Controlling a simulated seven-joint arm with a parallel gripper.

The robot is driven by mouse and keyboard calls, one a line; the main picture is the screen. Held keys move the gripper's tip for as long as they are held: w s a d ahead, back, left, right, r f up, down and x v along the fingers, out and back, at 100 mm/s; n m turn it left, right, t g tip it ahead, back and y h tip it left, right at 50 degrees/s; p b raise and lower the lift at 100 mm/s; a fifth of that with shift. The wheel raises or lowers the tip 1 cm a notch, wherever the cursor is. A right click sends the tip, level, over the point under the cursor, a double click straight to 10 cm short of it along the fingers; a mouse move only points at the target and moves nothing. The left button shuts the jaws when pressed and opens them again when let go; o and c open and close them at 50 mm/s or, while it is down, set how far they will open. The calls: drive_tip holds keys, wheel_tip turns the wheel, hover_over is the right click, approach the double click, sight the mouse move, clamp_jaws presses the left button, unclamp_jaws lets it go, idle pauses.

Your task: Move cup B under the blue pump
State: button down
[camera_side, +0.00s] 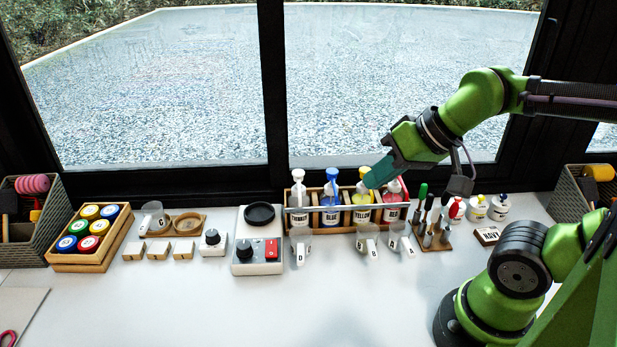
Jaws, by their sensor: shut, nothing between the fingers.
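Cup B (369,246), a small clear cup with a white tag marked B, stands on the white table in front of the pump rack, below the yellow pump (362,205). The blue pump (331,203) is a bottle with a blue head, one slot to the left in the rack. The table front of the blue pump shows no cup. My gripper (371,181) is shut and empty, up beside the yellow pump's head, well above cup B. It partly covers the yellow and red pump heads; whether it touches one I cannot tell.
The wooden rack (345,229) also holds a white pump (299,203) and a red pump (393,206). Cup D (300,251) stands left of the blue pump and another cup (402,241) right of cup B. A tool stand (432,243) is further right. The front table is clear.

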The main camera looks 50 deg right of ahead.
drive_tip(key=c, duration=1.8)
unclamp_jaws()
drive_tip(key=shift+c, duration=0.2)
drive_tip(key=shift+o, duration=1.1)
drive_tip(key=shift+f, duration=0.1)
drive_tip(key=o, duration=0.5)
drive_tip(key=f+g, duration=0.1)
drive_tip(key=w+f, duration=0.1)
drive_tip(key=f, duration=0.1)
drive_tip(key=f+g, duration=0.1)
drive_tip(key=f, duration=0.1)
drive_tip(key=shift+w+d+f+m+g, duration=0.15)
drive_tip(key=shift+d+m+g, duration=0.15)
drive_tip(key=shift+d, duration=0.1)
drive_tip(key=shift+o, duration=0.2)
drive_tip(key=m+g+h, duration=0.2)
drive_tip(key=m+g, duration=0.2)
drive_tip(key=g, duration=0.1)
hover_over(373, 250)
wheel_tip(373, 250, down, 10)
drive_tip(key=shift+a+f, duration=0.1)
drive_tip(key=shift+f, duration=0.15)
drive_tip(key=shift+r+m, duration=0.1)
drive_tip(key=shift+m, duration=0.2)
drive_tip(key=shift+f, duration=3)
